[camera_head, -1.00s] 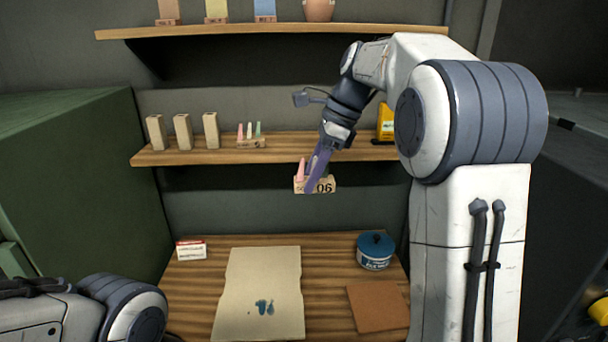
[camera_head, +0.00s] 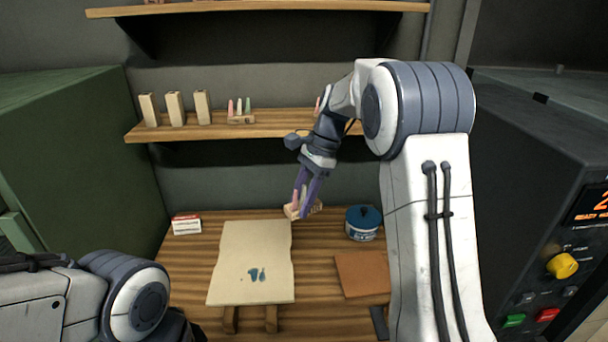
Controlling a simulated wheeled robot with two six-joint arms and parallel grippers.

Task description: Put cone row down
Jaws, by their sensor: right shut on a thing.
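The cone row (camera_head: 292,211), a small pale block with pink and pale cones standing on it, is held in my right gripper (camera_head: 304,192). The purple fingers point down and are shut on it. It is near the back of the wooden table (camera_head: 196,262), between the pale board and the blue tub. I cannot tell whether its underside touches the table. The fingers hide part of the row. My left arm shows at the lower left, but its gripper is out of view.
A pale board (camera_head: 252,250) with blue smears lies mid-table. A blue tub (camera_head: 363,224), brown slab (camera_head: 362,273) and red-white box (camera_head: 186,225) lie around it. The shelf (camera_head: 270,123) above holds several pale blocks and another cone row (camera_head: 241,119). A control panel (camera_head: 560,265) stands right.

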